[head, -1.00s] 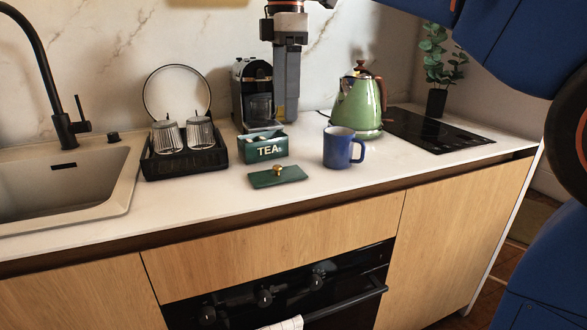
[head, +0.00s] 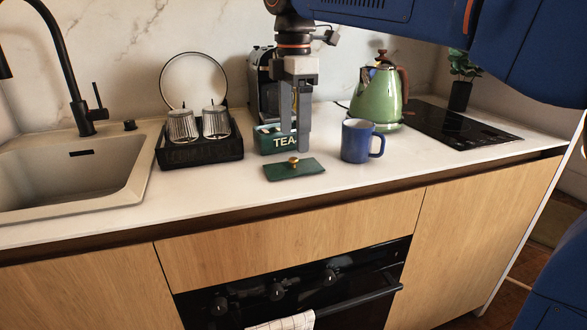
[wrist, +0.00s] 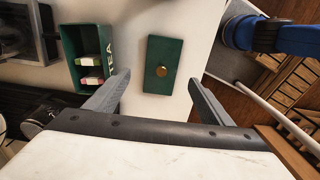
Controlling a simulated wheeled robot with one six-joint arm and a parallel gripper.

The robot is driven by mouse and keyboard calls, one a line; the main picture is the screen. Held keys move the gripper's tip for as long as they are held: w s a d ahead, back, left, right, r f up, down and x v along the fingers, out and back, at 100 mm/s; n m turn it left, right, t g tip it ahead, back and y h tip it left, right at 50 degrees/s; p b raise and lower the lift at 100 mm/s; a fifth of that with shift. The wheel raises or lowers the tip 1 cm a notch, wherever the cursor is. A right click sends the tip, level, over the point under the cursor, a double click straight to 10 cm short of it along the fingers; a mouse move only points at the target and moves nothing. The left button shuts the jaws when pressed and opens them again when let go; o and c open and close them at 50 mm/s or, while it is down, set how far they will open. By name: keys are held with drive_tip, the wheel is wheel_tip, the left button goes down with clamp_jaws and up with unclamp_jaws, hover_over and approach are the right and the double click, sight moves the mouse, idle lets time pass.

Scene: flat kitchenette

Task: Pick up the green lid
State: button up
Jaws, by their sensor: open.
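The green lid (head: 306,170) is a flat rectangle with a round brass knob, lying on the white counter near its front edge. It also shows in the wrist view (wrist: 163,52), ahead of the jaws and between their lines. My gripper (head: 295,145) points down just behind the lid in the head view, over the front of the green TEA box (head: 265,141), and hides part of that box. In the wrist view my gripper (wrist: 158,88) has its two fingers spread wide with nothing between them. The TEA box (wrist: 72,45) is open there and holds small packets.
A blue mug (head: 355,143) stands right of the lid, with a green kettle (head: 379,97) behind it. A black rack (head: 196,153) with two glasses stands left, beside the sink (head: 70,180). The counter in front of the lid is a narrow clear strip.

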sight(293, 158)
drive_tip(key=shift+s+f, duration=0.2)
drive_tip(key=shift+f, duration=3.05)
drive_tip(key=c, duration=1.1)
